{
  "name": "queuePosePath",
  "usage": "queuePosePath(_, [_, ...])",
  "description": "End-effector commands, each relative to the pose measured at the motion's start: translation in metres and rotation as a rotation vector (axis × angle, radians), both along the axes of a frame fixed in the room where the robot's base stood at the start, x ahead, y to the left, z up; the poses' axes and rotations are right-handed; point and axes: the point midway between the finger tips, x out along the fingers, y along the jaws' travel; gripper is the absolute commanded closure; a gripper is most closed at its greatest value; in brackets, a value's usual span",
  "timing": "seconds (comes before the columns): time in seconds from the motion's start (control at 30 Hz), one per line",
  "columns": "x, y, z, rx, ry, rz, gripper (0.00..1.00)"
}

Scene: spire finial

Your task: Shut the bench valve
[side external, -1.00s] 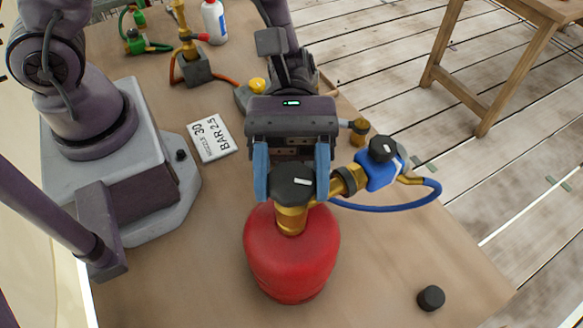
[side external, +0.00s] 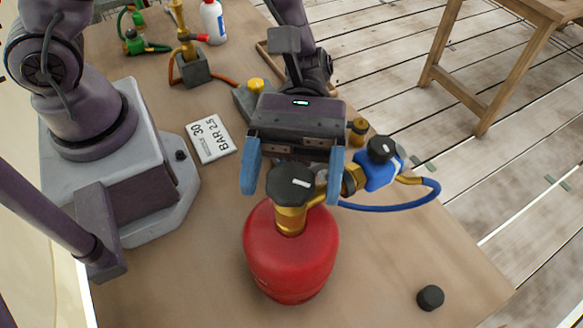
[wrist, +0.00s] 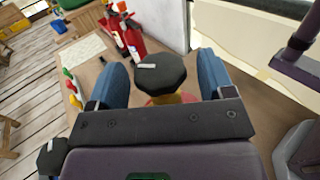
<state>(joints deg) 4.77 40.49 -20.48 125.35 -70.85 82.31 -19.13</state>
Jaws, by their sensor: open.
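A red gas cylinder (side external: 290,262) stands upright on the bench, with a brass valve topped by a black knob (side external: 290,184) that bears a white mark. The knob also shows in the wrist view (wrist: 160,73), between the two blue fingers. My gripper (side external: 292,182) is open, with one finger on each side of the knob and a visible gap to it in the wrist view. A blue regulator (side external: 378,172) with a smaller black knob (side external: 381,149) is joined to the valve's side by a brass fitting. I cannot tell which part is named the bench valve.
A blue hose (side external: 400,205) loops from the regulator. A burner (side external: 190,60), a white bottle (side external: 213,22) and green fittings (side external: 135,42) stand at the back.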

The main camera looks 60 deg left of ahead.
Motion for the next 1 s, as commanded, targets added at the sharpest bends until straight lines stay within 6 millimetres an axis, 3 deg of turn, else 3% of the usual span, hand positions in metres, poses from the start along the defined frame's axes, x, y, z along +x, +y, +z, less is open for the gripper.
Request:
queuePosePath(0.17, [0.013, 0.016, 0.000, -0.001, -0.001, 0.006, 0.25])
queuePosePath(0.6, [0.066, 0.089, -0.001, 0.001, -0.001, 0.004, 0.25])
queuePosePath(0.8, [0.076, 0.102, 0.000, 0.000, 0.000, 0.001, 0.25])
queuePosePath(1.0, [0.077, 0.104, 0.000, 0.000, 0.000, 0.000, 0.25])
